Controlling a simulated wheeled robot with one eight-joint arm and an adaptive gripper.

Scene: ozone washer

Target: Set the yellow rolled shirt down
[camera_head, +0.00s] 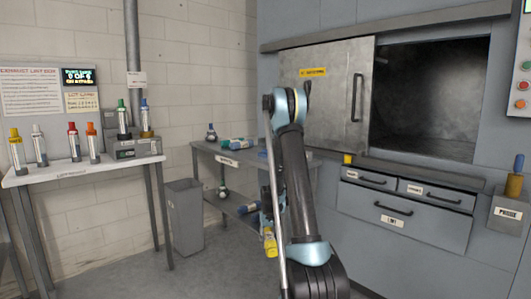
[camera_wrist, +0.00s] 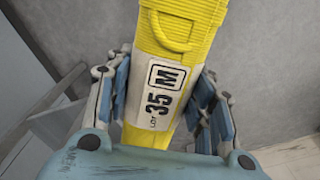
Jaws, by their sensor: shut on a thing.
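The yellow rolled shirt (camera_wrist: 183,40) with a white "35 M" label runs up the middle of the wrist view. My gripper (camera_wrist: 165,105) is shut on it, with blue-and-grey fingers on both sides of the roll. In the head view the yellow roll (camera_head: 270,243) hangs low beside my arm, to the right of the grey two-level table (camera_head: 200,148). My gripper is largely hidden behind my arm there. I cannot tell from these frames whether the roll touches anything.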

